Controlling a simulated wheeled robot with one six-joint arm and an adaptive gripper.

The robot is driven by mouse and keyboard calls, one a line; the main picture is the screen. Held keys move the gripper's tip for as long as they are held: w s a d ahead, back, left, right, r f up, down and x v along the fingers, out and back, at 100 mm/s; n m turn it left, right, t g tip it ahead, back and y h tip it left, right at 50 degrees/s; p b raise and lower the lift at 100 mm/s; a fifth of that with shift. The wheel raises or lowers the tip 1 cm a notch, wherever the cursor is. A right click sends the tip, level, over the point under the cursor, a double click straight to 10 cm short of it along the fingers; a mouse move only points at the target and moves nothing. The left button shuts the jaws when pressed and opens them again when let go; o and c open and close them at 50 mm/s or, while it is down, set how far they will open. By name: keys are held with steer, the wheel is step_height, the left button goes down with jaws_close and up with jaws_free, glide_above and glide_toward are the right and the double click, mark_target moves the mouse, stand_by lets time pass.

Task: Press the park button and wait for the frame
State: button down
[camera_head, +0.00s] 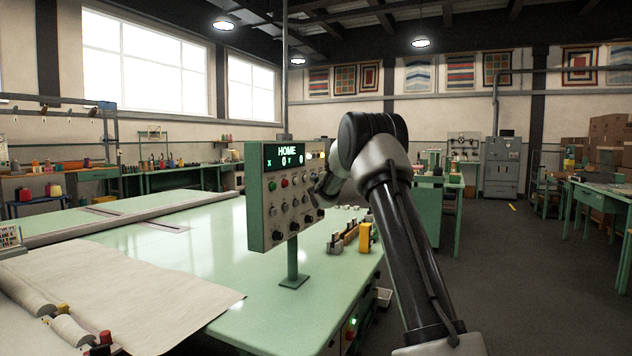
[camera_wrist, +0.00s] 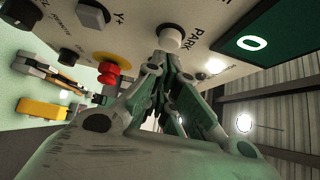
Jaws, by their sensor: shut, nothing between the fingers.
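The control panel (camera_head: 262,205) stands on a post over the green table, and its display (camera_head: 285,156) reads HOME with X 0 and Y 0. In the wrist view the white round button beside the PARK label (camera_wrist: 170,38) sits just past the tips of my gripper (camera_wrist: 166,62). My gripper is shut and empty, pointing at that button. I cannot tell whether the tips touch it. A red mushroom button on a yellow collar (camera_wrist: 112,68) is to the left. In the head view my arm hides the right edge of the panel.
A white cloth (camera_head: 130,290) lies on the green table (camera_head: 230,225), with rolls at its near end. A yellow block (camera_head: 365,237) and small tools stand at the table's right edge. A grey cabinet (camera_head: 502,165) is at the back.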

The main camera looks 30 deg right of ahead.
steer(key=shift+w+a, duration=0.3)
